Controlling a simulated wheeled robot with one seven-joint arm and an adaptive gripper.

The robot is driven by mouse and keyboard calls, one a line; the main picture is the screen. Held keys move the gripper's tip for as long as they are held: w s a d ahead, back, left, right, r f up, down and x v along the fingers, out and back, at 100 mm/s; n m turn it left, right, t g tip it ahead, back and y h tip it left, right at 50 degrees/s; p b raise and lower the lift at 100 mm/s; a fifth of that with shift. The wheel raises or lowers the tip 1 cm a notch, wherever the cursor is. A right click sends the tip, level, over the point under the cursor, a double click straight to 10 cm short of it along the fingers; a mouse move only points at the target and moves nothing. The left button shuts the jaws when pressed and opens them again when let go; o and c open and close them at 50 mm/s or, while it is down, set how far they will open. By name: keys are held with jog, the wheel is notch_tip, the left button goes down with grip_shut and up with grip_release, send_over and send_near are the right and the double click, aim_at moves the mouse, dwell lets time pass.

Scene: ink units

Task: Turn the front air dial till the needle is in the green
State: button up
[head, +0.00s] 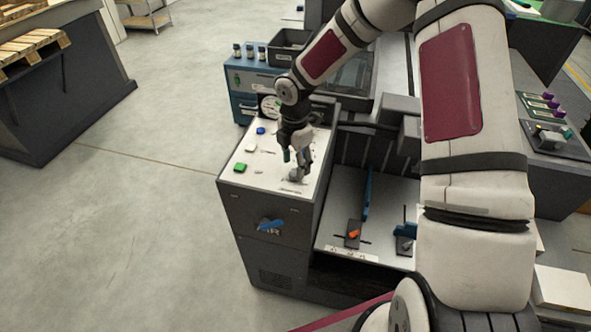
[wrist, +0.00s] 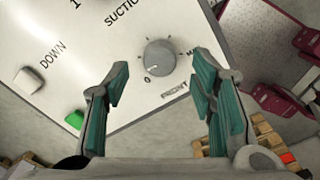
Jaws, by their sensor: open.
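The front air dial is a round grey knob (wrist: 160,57) with a light pointer mark, on a white panel marked 0, MAX and FRONT. In the head view the dial (head: 296,175) shows just below my gripper. My gripper (wrist: 161,72) is open, its teal-padded fingers on either side of the dial in the picture; contact is not visible. In the head view my gripper (head: 297,156) points down over the panel's right part. A round white gauge (head: 269,106) stands behind the panel, partly covered by my arm; its needle and any green zone are too small to read.
The panel also bears a green button (head: 240,168), a blue button (head: 261,130) and white buttons (head: 251,148). A blue lever (head: 270,225) sits on the cabinet front. To the right is a lower bay with an orange-knobbed slider (head: 353,234). Open floor lies left.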

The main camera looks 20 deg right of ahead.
aim_at(295, 172)
jog(key=shift+f, duration=1.65)
jog(key=c, duration=1.2)
